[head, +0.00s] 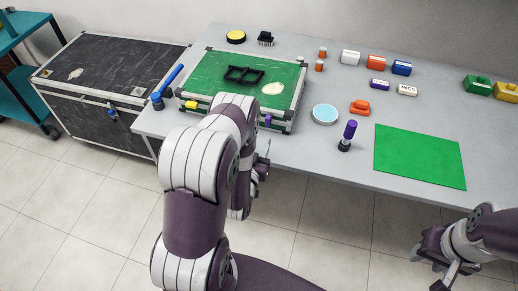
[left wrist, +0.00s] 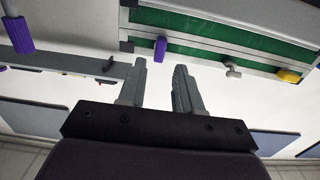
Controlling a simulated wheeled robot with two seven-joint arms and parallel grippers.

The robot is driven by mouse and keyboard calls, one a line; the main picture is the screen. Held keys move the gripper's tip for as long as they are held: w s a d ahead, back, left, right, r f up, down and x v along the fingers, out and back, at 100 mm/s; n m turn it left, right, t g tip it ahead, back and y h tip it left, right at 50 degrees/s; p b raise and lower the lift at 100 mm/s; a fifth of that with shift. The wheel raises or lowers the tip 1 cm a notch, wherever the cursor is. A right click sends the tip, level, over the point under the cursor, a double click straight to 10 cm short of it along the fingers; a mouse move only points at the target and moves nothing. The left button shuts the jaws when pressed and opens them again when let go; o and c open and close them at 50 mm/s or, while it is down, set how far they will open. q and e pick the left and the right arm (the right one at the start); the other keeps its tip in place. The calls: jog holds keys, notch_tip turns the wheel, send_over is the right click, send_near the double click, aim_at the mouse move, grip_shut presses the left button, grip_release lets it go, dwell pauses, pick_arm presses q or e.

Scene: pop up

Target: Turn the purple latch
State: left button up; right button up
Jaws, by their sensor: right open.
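The purple latch (head: 267,121) is on the front side of the green-topped case (head: 210,70), near its right end. In the left wrist view the purple latch (left wrist: 160,48) shows as a small upright tab just beyond my left fingertips, centred between them in the picture. My left gripper (left wrist: 160,70) is open, with nothing between its fingers. In the head view my left gripper (head: 262,165) is in front of the table edge, below the latch and partly hidden by my arm. My right gripper (head: 434,256) is open and empty at the lower right, away from the case.
A yellow latch (head: 191,104) and a grey latch (left wrist: 232,68) are on the same case side. A purple-topped joystick (head: 348,135), blue disc (head: 325,114) and green mat (head: 420,156) lie to the right. A blue-handled lever (head: 168,85) stands left. Small blocks sit farther back.

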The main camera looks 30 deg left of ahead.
aim_at(267, 124)
pick_arm(q)
jog(key=shift+r, duration=0.1)
jog(key=shift+w+a, duration=0.1)
jog(key=shift+w, duration=0.15)
jog(key=b+x, duration=0.2)
jog(key=x, duration=0.5)
jog(key=shift+r, duration=0.1)
grip_shut()
